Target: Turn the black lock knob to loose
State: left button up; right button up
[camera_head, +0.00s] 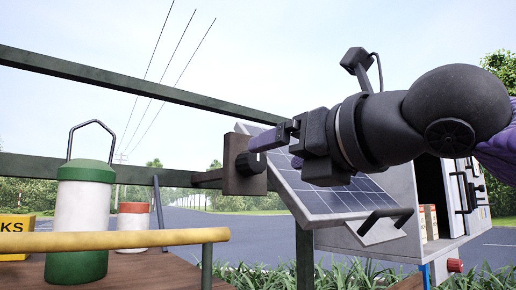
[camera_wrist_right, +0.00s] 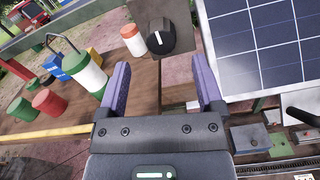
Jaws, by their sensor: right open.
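The black lock knob (camera_head: 247,163) sits on a square brown plate (camera_head: 231,184) at the end of a rail, left of the solar panel. In the right wrist view the knob (camera_wrist_right: 160,37) shows a white mark, close to upright in that picture. My right gripper (camera_head: 262,140) reaches in from the right with its purple fingers pointing at the knob. In the wrist view its fingers (camera_wrist_right: 163,78) are spread apart with nothing between them, and the knob lies beyond the tips. In the head view a finger overlaps the knob; contact cannot be told. My left gripper is out of view.
The tilted solar panel (camera_head: 331,194) with its handle is just below my right gripper. A green-and-white canister (camera_head: 82,212), a red-topped white container (camera_head: 133,217) and a yellow rail (camera_head: 115,239) stand at left. Dark green rails cross behind the knob.

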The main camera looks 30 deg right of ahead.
aim_at(258, 161)
jog(key=w+p, duration=0.1)
jog(key=w, duration=0.4)
jog(key=shift+a, duration=0.2)
jog(key=shift+w, duration=0.1)
jog(key=shift+c, duration=0.3)
grip_shut()
